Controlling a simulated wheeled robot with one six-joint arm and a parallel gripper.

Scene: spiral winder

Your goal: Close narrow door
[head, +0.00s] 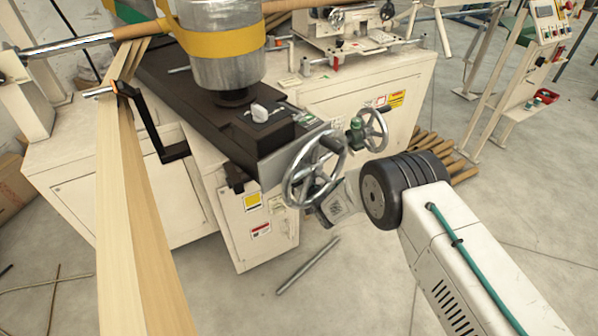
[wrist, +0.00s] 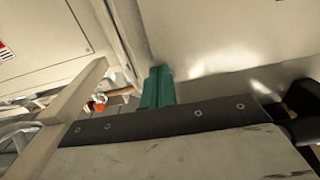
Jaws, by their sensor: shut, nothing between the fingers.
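In the head view, a narrow cream door panel (head: 262,217) with a yellow and a red label is on the front end of the winder cabinet. I cannot tell there whether it stands ajar. In the wrist view, my gripper (wrist: 158,68) has two teal fingers side by side, shut and empty. Their tips are near a seam between a cream panel with a red label (wrist: 50,35) on the left and a broad cream surface (wrist: 225,35) on the right. I cannot tell whether they touch.
Two handwheels, one nearer (head: 314,166) and one farther (head: 373,128), stick out close to my arm. A metal rod (head: 307,265) lies on the floor before the cabinet. Wooden rolls (head: 455,165) lie behind my arm. A control stand (head: 548,25) is at upper right. The front floor is mostly clear.

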